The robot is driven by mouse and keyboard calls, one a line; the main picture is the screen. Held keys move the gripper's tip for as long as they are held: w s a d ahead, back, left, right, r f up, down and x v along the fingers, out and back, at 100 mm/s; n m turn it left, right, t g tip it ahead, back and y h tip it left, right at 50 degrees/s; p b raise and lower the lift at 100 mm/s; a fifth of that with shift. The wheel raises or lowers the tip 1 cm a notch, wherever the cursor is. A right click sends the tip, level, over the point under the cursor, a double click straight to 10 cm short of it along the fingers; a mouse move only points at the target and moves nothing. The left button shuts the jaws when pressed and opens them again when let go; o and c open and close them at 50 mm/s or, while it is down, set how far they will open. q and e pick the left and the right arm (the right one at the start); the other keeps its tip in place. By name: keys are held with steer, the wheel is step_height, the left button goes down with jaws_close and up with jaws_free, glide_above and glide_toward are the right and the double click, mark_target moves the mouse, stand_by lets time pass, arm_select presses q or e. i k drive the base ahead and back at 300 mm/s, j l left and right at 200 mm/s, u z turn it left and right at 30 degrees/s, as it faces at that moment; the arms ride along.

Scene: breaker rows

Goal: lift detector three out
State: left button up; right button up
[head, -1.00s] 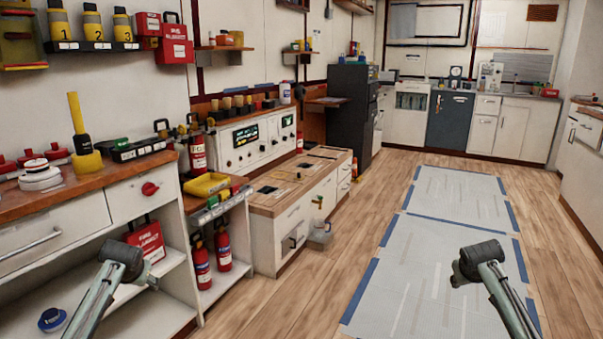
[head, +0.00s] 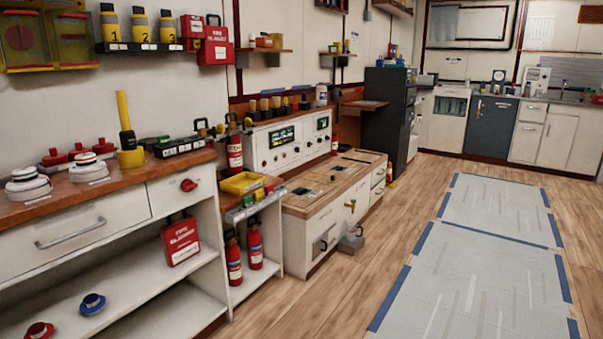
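Three black-and-yellow upright units stand in a row in a dark wall rack (head: 140,47) at the upper left of the head view. They carry numbers; the left one (head: 110,27) reads 1 and the middle one (head: 140,27) reads 2. The right one (head: 167,27) is in the third place; its digit is hard to read now but read 3 earlier. All three sit upright in the rack. Round white detector-like discs (head: 28,184) also rest on the wooden counter below. Neither of my grippers shows in the head view.
The wooden counter (head: 110,190) holds a yellow upright tool (head: 127,130) and a black tray (head: 178,147) below the rack. Red boxes (head: 215,46) hang right of the rack. Fire extinguishers (head: 234,262) stand on a low shelf. Floor is open at the right.

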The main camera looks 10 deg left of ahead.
mark_target(85, 163)
steer(key=u, duration=1.35)
steer(key=i+j, duration=0.1)
steer(key=i, duration=0.4)
steer(key=l+z, duration=0.05)
